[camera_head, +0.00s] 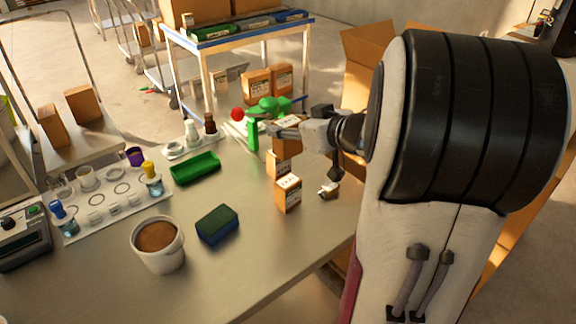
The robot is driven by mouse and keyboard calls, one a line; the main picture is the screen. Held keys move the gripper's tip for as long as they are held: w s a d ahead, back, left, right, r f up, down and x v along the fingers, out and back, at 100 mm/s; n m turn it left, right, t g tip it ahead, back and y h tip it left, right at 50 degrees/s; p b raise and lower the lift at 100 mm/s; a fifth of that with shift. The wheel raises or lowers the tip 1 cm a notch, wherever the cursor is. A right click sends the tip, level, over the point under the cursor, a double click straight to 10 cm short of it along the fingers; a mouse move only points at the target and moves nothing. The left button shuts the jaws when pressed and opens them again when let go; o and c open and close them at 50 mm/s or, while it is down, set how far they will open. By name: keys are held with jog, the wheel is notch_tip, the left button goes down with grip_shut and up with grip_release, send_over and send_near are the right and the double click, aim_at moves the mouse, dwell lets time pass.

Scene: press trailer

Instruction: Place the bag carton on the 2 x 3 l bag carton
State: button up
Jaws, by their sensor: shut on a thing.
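My gripper (284,130) reaches in from the right over the back of the bench. Its fingers are shut across a brown carton with a white label (288,146), which I take for the bag carton. The fingers and wrist hide part of it. Just in front of it and lower stands a smaller brown carton (279,166), and nearer still another labelled carton (288,194). Two larger brown cartons (256,86) stand together at the back. The labels are too small to read, so I cannot tell which is the 2 x 3 l bag carton.
A slim green upright item (253,136) stands by the fingertips, with green objects and a red ball (237,114) behind. A green tray (195,168), a sponge (217,226) and a white tub (158,245) lie left. The front of the bench (260,270) is clear.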

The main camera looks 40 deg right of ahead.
aim_at(294, 146)
jog(key=shift+f, duration=2.65)
jog(key=shift+f, duration=0.1)
jog(key=shift+f, duration=1.8)
jog(key=shift+f, duration=0.1)
jog(key=o, duration=1.2)
jog(key=shift+s+r, duration=0.1)
jog(key=shift+r, duration=0.1)
jog(key=shift+v, duration=5.9)
